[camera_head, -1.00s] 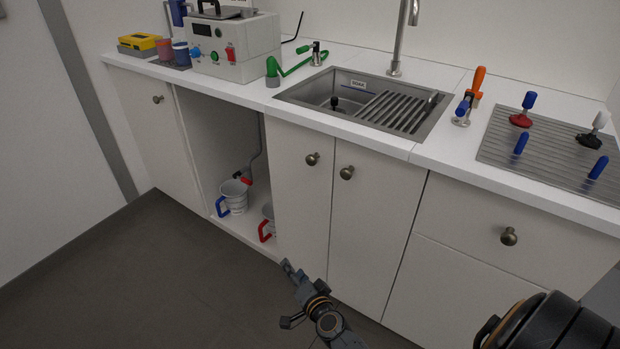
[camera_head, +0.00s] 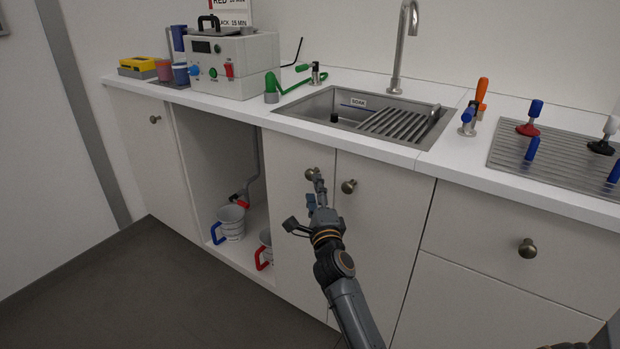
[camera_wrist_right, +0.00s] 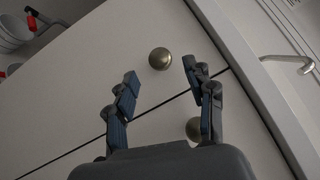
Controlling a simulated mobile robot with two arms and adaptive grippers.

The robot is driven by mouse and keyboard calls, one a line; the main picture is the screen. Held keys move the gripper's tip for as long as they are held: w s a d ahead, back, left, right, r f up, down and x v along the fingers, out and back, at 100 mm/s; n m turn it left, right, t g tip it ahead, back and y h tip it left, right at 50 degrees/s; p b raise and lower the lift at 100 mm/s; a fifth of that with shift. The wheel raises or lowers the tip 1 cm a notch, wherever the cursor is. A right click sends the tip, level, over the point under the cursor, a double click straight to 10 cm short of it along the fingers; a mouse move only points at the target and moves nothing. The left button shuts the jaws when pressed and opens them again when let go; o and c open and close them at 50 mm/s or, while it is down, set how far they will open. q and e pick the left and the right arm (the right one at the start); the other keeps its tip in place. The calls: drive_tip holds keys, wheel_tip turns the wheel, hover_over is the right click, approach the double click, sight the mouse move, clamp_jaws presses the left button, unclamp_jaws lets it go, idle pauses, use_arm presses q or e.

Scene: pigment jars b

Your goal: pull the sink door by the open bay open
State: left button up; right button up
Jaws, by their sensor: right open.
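The sink door by the open bay (camera_head: 292,226) is white and closed flush with the cabinet front. Its round metal knob (camera_head: 311,174) is near its top right corner and is partly beside my fingertips in the head view. My right gripper (camera_head: 316,188) is in front of this door, open and empty. In the right wrist view the same knob (camera_wrist_right: 159,58) lies ahead of the gap between the spread fingers of the right gripper (camera_wrist_right: 160,73). Whether a finger touches it I cannot tell. My left gripper is not in view.
The neighbouring sink door (camera_head: 375,235) has its own knob (camera_head: 349,186), close to my right. The open bay (camera_head: 218,150) on the left holds a blue-handled mug (camera_head: 231,222) and a red-handled mug (camera_head: 264,250). The counter with the sink (camera_head: 330,104) overhangs above.

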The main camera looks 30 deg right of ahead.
sight(310, 175)
drive_tip(key=b+x, duration=0.1)
drive_tip(key=x, duration=0.5)
drive_tip(key=shift+w+d, duration=0.1)
drive_tip(key=shift+w, duration=0.15)
clamp_jaws()
